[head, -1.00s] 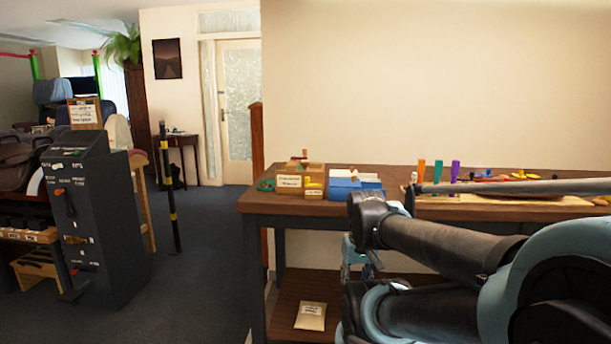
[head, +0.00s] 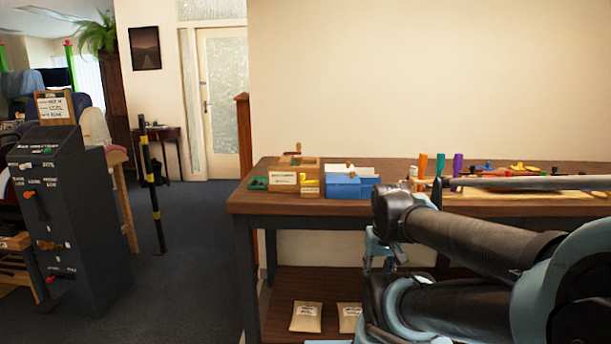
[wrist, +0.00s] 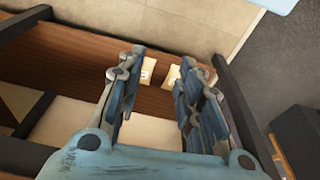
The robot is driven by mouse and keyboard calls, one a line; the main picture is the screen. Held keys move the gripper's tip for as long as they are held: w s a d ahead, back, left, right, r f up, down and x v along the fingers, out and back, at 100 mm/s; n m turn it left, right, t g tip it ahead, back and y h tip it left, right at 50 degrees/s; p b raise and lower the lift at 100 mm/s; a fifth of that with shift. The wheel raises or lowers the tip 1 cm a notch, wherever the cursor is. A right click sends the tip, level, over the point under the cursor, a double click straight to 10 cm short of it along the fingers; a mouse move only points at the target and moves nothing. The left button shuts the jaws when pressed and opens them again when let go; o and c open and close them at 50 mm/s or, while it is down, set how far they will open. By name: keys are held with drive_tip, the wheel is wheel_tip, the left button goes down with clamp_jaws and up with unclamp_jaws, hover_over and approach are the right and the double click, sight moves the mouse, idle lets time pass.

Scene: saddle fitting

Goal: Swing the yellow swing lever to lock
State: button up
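A small yellow piece (head: 309,180) sits on a labelled wooden block (head: 309,191) on the bench, left of the blue box. It is too small to tell whether it is the swing lever or how it is turned. Other small yellow pieces lie on the board at the right of the bench. My gripper (wrist: 158,75) is open and empty in the wrist view, with its two fingers apart. It points down towards the lower shelf, clear of the yellow piece. In the head view my arm hides most of the gripper.
The wooden bench (head: 246,203) carries a blue box (head: 350,188) and upright coloured handles (head: 440,166). Pale packets (head: 306,316) lie on its lower shelf (head: 282,292). A dark cabinet (head: 95,225) with levers and a striped post (head: 153,185) stand left. Floor between is free.

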drive_tip(key=shift+o, duration=0.4)
drive_tip(key=w+a+r+g, duration=0.1)
drive_tip(key=w+a+r, duration=0.2)
drive_tip(key=w+r, duration=0.65)
drive_tip(key=w+a+r, duration=0.4)
drive_tip(key=w+r, duration=0.2)
drive_tip(key=r, duration=0.7)
drive_tip(key=w+a+r+g, duration=0.1)
drive_tip(key=w+a+r, duration=1.2)
drive_tip(key=w+a, duration=0.25)
drive_tip(key=shift+h, duration=0.3)
drive_tip(key=f, duration=0.5)
drive_tip(key=d+f, duration=0.1)
drive_tip(key=f, duration=1)
drive_tip(key=shift+w+d+f, duration=0.1)
drive_tip(key=shift+w+d, duration=0.15)
clamp_jaws()
